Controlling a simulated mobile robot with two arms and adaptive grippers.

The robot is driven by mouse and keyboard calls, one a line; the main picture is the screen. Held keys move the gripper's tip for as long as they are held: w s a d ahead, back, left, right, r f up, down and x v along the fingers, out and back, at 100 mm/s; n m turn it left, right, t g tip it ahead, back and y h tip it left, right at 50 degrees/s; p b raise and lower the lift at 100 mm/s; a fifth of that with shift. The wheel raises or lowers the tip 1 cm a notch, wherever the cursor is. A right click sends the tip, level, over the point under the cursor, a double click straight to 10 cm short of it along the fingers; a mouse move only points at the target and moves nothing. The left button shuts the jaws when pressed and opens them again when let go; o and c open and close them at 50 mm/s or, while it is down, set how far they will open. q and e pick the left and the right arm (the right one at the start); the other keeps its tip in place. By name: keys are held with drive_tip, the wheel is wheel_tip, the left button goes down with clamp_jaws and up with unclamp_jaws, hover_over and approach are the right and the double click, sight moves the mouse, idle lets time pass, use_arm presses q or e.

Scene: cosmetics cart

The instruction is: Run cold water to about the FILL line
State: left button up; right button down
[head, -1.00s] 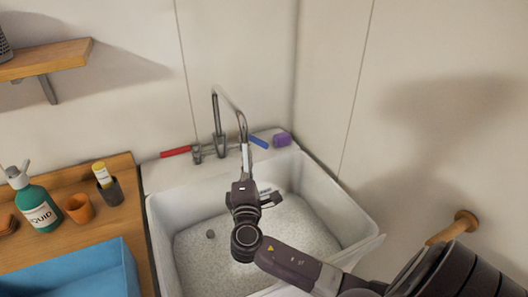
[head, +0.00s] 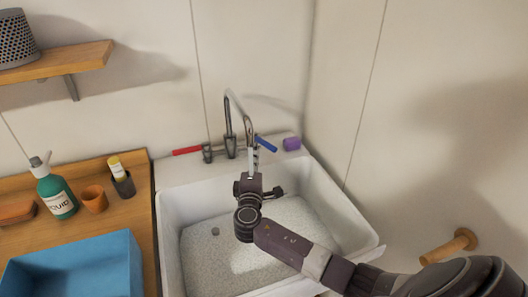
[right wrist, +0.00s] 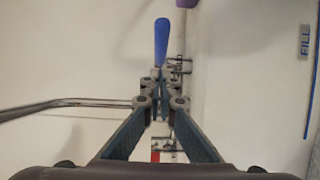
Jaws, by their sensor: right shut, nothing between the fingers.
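The white sink (head: 172,212) has a grey spout (head: 249,120) over it, with a red lever (head: 187,150) on the left and a blue lever (head: 266,143) on the right. My right gripper (head: 253,160) reaches up over the basin towards the tap, close to the blue lever. In the right wrist view its fingers (right wrist: 160,88) are shut and empty, and the blue lever (right wrist: 161,40) lies just beyond the tips; contact cannot be told. The FILL label (right wrist: 305,42) and a blue line (right wrist: 311,85) show at the right. The basin floor looks speckled; I cannot make out running water. My left gripper is out of view.
A purple block (head: 291,143) sits on the sink's back right corner. On the wooden counter left are a green pump bottle (head: 57,193), an orange cup (head: 94,199), a dark holder (head: 124,186) and a blue bin (head: 75,268). A wall stands close on the right.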

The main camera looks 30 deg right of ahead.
sight(262, 142)
drive_tip(key=d, duration=0.2)
drive_tip(key=shift+w+d+r+p, duration=0.1)
drive_tip(key=shift+w+d+p, duration=0.1)
drive_tip(key=shift+d+p, duration=0.15)
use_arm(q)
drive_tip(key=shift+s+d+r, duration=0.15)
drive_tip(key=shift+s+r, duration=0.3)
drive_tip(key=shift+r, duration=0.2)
use_arm(e)
drive_tip(key=shift+d, duration=0.55)
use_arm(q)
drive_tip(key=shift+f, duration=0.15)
use_arm(e)
drive_tip(key=shift+d+f, duration=0.15)
drive_tip(key=shift+f, duration=0.05)
